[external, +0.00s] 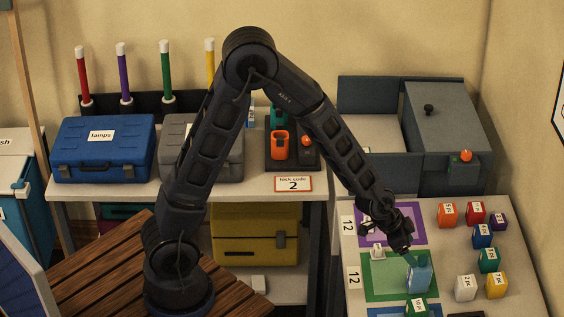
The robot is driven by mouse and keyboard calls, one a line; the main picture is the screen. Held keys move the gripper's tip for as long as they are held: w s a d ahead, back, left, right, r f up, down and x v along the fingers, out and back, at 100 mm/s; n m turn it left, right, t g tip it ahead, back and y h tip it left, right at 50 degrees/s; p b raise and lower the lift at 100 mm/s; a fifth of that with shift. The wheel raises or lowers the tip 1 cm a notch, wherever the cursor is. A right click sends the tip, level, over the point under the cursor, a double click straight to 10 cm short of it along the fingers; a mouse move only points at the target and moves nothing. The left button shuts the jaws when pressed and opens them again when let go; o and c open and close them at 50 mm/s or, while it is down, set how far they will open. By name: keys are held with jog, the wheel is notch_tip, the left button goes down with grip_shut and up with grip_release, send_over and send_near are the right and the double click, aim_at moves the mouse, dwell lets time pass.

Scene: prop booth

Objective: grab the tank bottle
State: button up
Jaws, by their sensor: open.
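My gripper (402,246) is open and empty, reaching down just above and to the left of the bottle. They look close in the picture, but I cannot tell the exact gap. The gripper's fingers are dark and small in this view.
A small white piece (377,252) is on the green mat near the bottle. A purple mat (375,238) lies behind it. Several labelled blocks, including an orange one (447,214) and a white one (465,287), stand to the right. A grey box (445,120) stands behind.

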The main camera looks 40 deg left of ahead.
aim_at(424, 268)
jog(key=shift+x, duration=5.2)
jog(key=shift+s, duration=0.1)
jog(key=c, duration=1.3)
jog(key=shift+o, duration=0.2)
jog(key=shift+r, duration=0.1)
